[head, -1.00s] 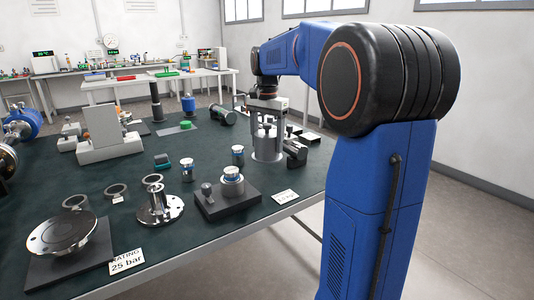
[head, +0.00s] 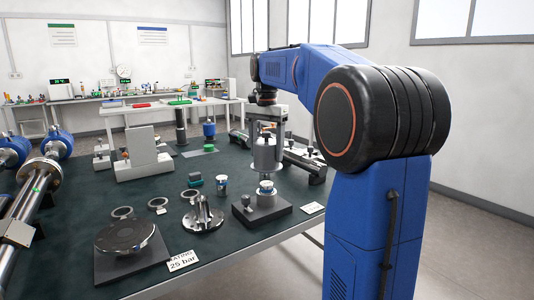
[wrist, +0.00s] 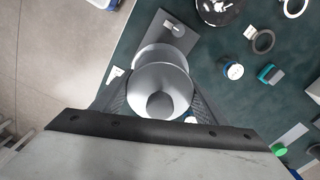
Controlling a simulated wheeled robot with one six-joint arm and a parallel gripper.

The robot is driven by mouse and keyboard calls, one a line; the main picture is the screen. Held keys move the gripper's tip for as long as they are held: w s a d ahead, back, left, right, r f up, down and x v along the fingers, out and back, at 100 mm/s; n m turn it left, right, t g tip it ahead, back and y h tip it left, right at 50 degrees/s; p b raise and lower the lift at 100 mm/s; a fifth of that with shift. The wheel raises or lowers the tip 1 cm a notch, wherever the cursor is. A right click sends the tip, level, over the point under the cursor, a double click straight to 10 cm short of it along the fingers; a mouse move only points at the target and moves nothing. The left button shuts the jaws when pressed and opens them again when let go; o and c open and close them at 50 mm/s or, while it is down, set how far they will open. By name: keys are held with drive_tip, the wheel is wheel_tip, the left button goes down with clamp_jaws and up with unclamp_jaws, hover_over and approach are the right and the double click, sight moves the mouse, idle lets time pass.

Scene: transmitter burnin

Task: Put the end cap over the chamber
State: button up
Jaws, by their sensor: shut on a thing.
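The end cap (head: 267,155) is a grey metal cylinder with a knob on top. It also shows in the wrist view (wrist: 158,79), directly in front of the camera. My gripper (head: 267,128) is shut on it and holds it upright. The likely chamber is a short round grey seat (head: 267,200) on a dark base block (head: 275,211), with a blue-banded transmitter (head: 266,186) standing on it. In the head view the cap hangs just above the transmitter, apparently apart from it. In the wrist view the cap hides most of the seat.
A small post (head: 246,200) stands on the same block, left of the seat. A flanged metal part (head: 203,217), loose rings (head: 157,203) and another blue-banded transmitter (head: 222,185) lie to the left. A dark fixture (head: 308,163) lies right of the cap.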

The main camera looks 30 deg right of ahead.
sight(266, 137)
drive_tip(key=shift+f, duration=2.3)
drive_tip(key=shift+f, duration=4.4)
drive_tip(key=o, duration=1.3)
wheel_tip(266, 137, up, 17)
drive_tip(key=shift+r, duration=0.15)
